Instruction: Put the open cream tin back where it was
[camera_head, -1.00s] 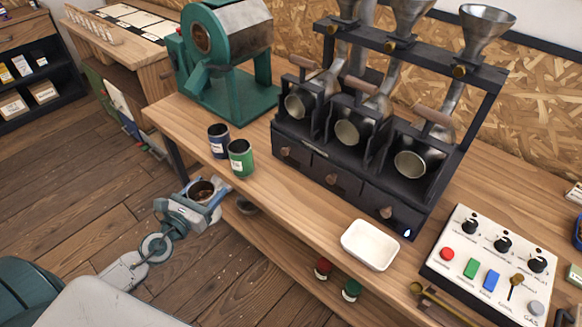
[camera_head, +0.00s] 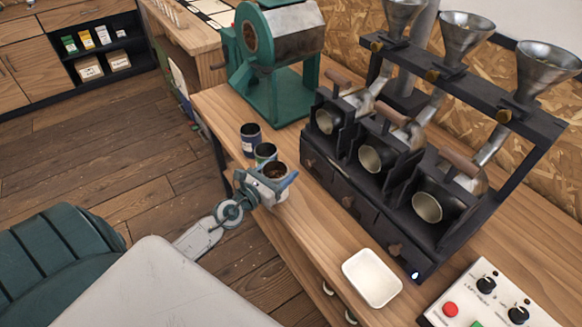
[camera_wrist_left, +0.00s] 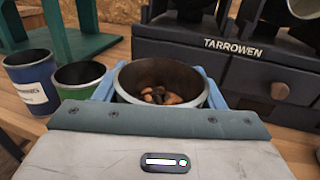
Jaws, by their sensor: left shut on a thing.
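The open cream tin (camera_head: 275,170) has dark and brown beans inside. Its side is mostly hidden by my gripper. My left gripper (camera_head: 272,184) is shut around it at the front edge of the wooden bench. In the left wrist view the tin (camera_wrist_left: 160,84) sits upright between the blue fingers (camera_wrist_left: 160,95). A green tin (camera_head: 265,152) and a blue tin (camera_head: 250,139) stand just behind it on the bench, both open. They show at the left of the wrist view too. I cannot tell whether the held tin touches the bench. My right gripper is not in view.
A green roaster (camera_head: 275,70) stands at the back of the bench (camera_head: 300,228). A dark machine with several metal cups (camera_head: 370,190) stands right of the tins. A white tray (camera_head: 372,277) and a control panel (camera_head: 480,308) are nearer the front right. Bench between tin and tray is clear.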

